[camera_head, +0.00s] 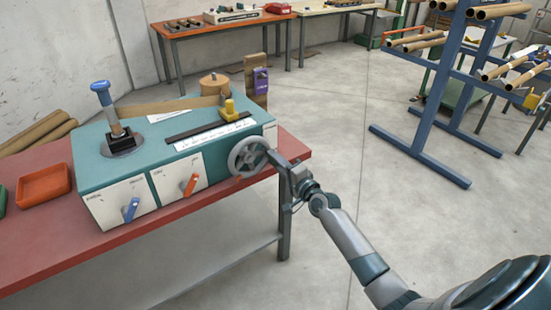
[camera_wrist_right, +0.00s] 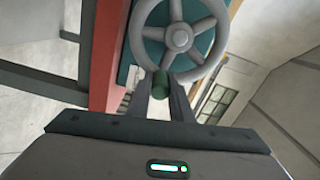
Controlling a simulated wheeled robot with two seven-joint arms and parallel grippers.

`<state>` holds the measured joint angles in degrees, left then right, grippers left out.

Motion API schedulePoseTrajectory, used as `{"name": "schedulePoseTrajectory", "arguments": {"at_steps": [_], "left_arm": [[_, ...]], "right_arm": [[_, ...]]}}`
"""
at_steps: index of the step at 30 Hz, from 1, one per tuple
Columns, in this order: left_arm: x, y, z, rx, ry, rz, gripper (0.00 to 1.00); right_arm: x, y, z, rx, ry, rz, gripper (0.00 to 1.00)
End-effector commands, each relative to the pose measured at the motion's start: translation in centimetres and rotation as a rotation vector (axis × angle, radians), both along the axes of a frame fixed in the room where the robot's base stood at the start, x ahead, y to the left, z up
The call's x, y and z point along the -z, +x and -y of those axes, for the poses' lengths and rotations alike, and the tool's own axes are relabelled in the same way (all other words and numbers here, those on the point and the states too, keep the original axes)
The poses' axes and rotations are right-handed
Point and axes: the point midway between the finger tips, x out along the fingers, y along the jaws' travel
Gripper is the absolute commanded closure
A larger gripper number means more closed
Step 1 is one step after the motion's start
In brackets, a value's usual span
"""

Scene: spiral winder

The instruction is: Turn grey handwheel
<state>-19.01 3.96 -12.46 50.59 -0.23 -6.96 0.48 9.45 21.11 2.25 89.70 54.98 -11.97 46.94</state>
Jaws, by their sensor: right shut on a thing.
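The grey handwheel (camera_head: 248,157) is a spoked wheel on the right end of the teal winder box (camera_head: 180,150), which sits on the red bench. My right gripper (camera_head: 277,160) reaches the right side of the wheel from the right. My left gripper is not in view.
On the winder front are a blue lever (camera_head: 131,209) and an orange lever (camera_head: 190,184). A blue-topped post (camera_head: 103,95) stands on top. An orange tray (camera_head: 44,184) lies on the bench. A blue rack (camera_head: 440,110) stands at right; the floor between is clear.

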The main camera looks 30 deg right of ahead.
Motion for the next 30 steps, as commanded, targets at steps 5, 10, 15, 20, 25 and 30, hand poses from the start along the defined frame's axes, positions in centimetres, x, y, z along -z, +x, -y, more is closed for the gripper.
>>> {"name": "schedulePoseTrajectory", "arguments": {"at_steps": [5, 10, 15, 20, 25, 30], "left_arm": [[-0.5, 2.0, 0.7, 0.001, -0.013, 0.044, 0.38], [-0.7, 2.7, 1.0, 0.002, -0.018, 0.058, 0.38], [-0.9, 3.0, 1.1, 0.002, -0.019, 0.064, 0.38], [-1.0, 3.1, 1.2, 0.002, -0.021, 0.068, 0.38], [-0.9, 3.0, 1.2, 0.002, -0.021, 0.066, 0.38], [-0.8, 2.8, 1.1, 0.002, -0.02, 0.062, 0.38]], "right_arm": [[0.8, 0.0, -0.2, 0.001, 0.112, -0.009, 1.0], [1.2, 0.0, -0.3, 0.001, 0.173, -0.013, 1.0], [1.3, 0.0, -0.3, 0.0, 0.197, -0.016, 1.0], [1.4, 0.0, -0.3, 0.0, 0.2, -0.017, 1.0], [1.4, 0.0, -0.3, 0.0, 0.199, -0.017, 1.0], [1.4, 0.0, -0.4, 0.0, 0.199, -0.017, 0.62]]}}
